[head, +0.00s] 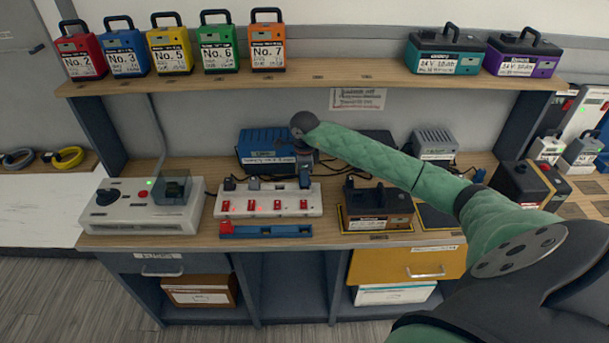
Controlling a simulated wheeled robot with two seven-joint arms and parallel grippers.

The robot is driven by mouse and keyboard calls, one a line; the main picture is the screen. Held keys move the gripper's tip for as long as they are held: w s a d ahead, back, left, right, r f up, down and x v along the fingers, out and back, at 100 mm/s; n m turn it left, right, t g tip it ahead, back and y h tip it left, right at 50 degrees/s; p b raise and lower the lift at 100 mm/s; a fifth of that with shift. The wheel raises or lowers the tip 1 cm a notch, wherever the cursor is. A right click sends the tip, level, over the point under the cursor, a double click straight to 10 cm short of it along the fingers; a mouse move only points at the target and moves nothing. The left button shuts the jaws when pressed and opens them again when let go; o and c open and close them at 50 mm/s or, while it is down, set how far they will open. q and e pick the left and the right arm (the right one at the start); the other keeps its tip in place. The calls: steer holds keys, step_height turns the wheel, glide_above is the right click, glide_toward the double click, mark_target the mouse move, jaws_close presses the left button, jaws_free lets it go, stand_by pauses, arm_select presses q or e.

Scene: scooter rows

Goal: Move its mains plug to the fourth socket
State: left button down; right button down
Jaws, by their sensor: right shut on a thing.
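The white socket strip (268,211) lies on the bench with a row of red rocker switches along its front. Dark and grey plugs (229,184) stand in its left part. My right gripper (305,178) points down at the right end of the strip, over the last socket there. It is shut on a small dark thing, apparently the mains plug, mostly hidden by the fingers. I cannot tell whether the plug is seated or just above the socket. My left gripper is not in view.
A blue charger (264,150) stands behind the strip, a grey charger (434,143) to the right. A dark brown battery (378,207) sits right of the strip. A blue tray (266,231) lies in front. A white tester (130,213) stands left. Batteries (171,50) line the shelf above.

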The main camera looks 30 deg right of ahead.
steer(key=shift+f+b, duration=0.6)
steer(key=shift+f, duration=0.2)
steer(key=c, duration=1.1)
jaws_free()
steer(key=shift+r+b, duration=0.3)
steer(key=shift+r, duration=0.3)
step_height(320, 180, up, 6)
steer(key=shift+f+b, duration=0.15)
steer(key=shift+b, duration=0.95)
steer(key=shift+r, duration=0.5)
steer(key=shift+a, duration=0.1)
